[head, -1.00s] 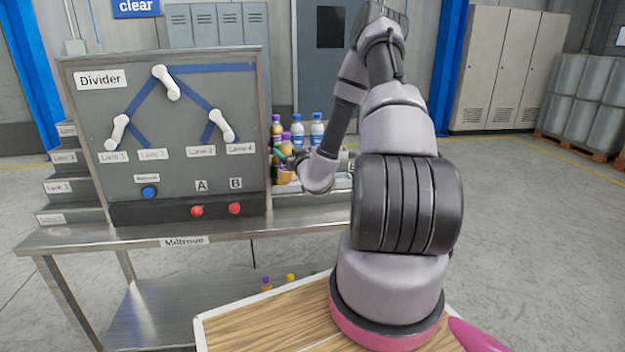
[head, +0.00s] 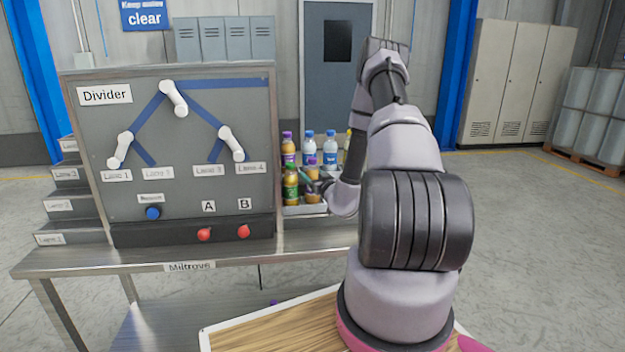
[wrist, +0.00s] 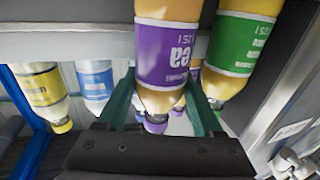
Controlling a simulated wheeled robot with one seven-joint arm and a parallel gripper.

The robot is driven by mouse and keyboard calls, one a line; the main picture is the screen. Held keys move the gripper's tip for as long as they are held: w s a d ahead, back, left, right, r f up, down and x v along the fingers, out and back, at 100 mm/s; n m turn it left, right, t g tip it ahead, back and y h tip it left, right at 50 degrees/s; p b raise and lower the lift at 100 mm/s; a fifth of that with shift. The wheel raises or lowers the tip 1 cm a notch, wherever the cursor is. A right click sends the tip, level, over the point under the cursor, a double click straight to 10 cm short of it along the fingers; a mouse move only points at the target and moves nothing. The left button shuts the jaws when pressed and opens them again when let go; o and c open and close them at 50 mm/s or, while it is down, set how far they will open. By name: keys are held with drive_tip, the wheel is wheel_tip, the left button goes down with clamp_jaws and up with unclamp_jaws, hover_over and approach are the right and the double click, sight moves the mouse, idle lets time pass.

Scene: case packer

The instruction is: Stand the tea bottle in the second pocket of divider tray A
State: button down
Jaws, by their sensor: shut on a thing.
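The tea bottle (wrist: 168,50), amber with a purple label, is between the teal fingers of my gripper (wrist: 163,106) in the wrist view, which shows it cap-down. My gripper is shut on it. In the head view the tea bottle (head: 312,163) shows a purple cap and amber body, upright; my gripper (head: 308,181) partly covers it. It is at a pale divider tray (head: 305,210) behind the panel's right edge. I cannot tell the tray's letter, the pocket, or whether the bottle's base touches the tray floor.
A green-label bottle (head: 290,190) stands close on the left, also in the wrist view (wrist: 240,45). Behind are another purple-capped bottle (head: 288,150), blue-capped bottles (head: 331,150) and a yellow-capped one. The Divider panel (head: 180,150) rises left on the steel table (head: 130,252).

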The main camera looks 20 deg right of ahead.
drive_tip(key=shift+f, duration=0.5)
drive_tip(key=shift+f, duration=0.15)
drive_tip(key=shift+c, duration=1.6)
unclamp_jaws()
